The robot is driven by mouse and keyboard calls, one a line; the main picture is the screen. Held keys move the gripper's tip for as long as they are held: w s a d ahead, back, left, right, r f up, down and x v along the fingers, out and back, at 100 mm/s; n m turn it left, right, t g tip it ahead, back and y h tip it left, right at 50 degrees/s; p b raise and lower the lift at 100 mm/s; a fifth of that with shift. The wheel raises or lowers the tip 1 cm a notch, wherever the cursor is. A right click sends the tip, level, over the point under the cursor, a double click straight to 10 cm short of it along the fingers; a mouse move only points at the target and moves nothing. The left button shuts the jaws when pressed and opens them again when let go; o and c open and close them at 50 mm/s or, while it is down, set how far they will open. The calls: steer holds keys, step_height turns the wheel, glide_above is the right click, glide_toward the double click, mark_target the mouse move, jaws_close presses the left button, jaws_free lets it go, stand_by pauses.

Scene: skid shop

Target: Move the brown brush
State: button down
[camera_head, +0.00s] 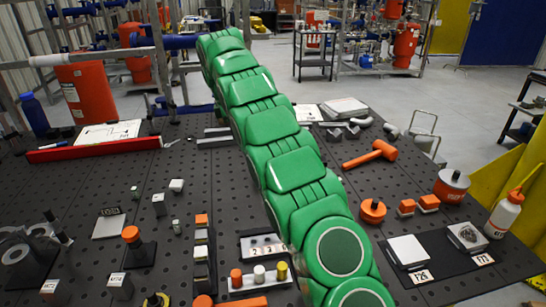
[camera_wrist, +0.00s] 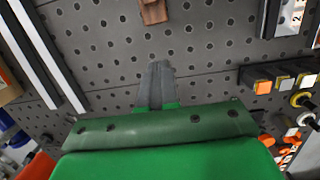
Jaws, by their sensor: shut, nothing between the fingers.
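A small brown block-like piece (camera_wrist: 154,11) shows at the top edge of the wrist view, lying on the perforated dark table and partly cut off. It may be the brown brush, but I cannot tell for certain. My gripper (camera_wrist: 157,68) is in the middle of the wrist view, with its grey fingers shut together and empty. The brown piece is ahead of the fingertips and apart from them. In the head view my green arm crosses the table and hides part of it. I cannot make out the gripper or the brush there.
An orange mallet (camera_head: 371,154) lies right of my arm. A numbered plate (camera_head: 263,245) and colored pegs stand near the front. A red-edged bar (camera_head: 94,150) lies at the left. A squeeze bottle (camera_head: 504,214) stands at the right edge. Bare table (camera_wrist: 100,75) surrounds my fingers.

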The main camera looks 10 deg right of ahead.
step_height(320, 180, down, 10)
steer(key=f, duration=0.1)
steer(key=d, duration=1.2)
steer(key=shift+r, duration=0.3)
steer(key=shift+f, duration=0.85)
